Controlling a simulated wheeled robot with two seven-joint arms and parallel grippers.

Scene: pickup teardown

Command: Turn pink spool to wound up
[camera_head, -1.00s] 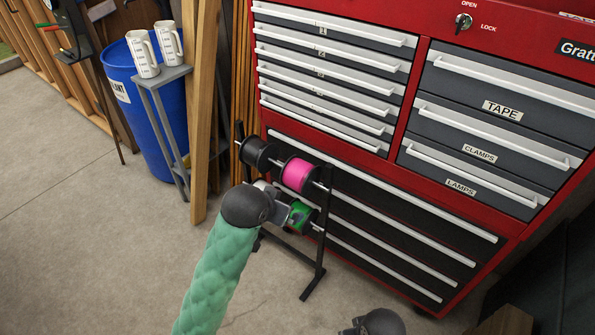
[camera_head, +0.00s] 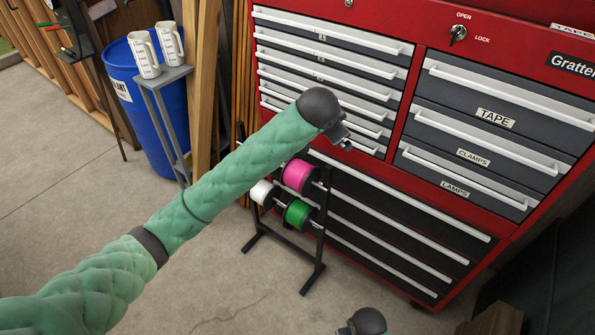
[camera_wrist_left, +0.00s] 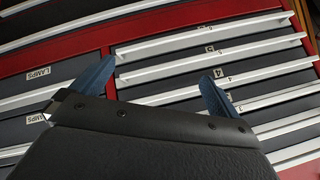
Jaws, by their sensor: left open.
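The pink spool (camera_head: 298,176) sits on the upper bar of a black spool rack (camera_head: 318,232) in front of the red tool chest. My left arm crosses the head view from the lower left and ends above and slightly right of the pink spool. My left gripper (camera_head: 345,143) is in front of the chest drawers, apart from the spool. In the left wrist view its two blue fingers (camera_wrist_left: 156,86) are spread, with only drawer fronts between them. The spool is not in the wrist view. Part of my right gripper (camera_head: 347,329) shows at the bottom edge; its fingers are not clear.
A green spool (camera_head: 298,213) and a white spool (camera_head: 262,192) sit on the lower bar. The red chest (camera_head: 413,85) with white drawer handles stands close behind. A blue barrel (camera_head: 150,120) and a stand with two white jugs are at the left. The floor is clear in front.

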